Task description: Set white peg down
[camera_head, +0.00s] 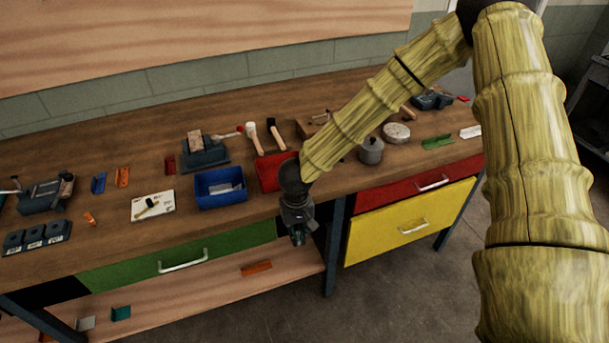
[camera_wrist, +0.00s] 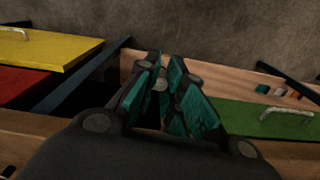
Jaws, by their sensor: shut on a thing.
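My gripper (camera_head: 298,235) hangs in front of the bench's front edge, pointing down, between the green drawer and the yellow drawer. In the wrist view its teal fingers (camera_wrist: 168,92) are closed around a small pale round end, which I take to be the white peg (camera_wrist: 160,84). Most of the peg is hidden by the fingers. In the head view the peg cannot be made out. The wooden bench top (camera_head: 110,170) lies behind the gripper.
The green drawer (camera_head: 205,252) and yellow drawer (camera_head: 410,222) flank the gripper. A blue bin (camera_head: 205,203) and a red bin (camera_head: 268,178) stand near the front edge. A white card (camera_head: 140,213), hammers and a grey pot (camera_head: 371,152) crowd the top. A lower shelf (camera_head: 205,290) runs beneath.

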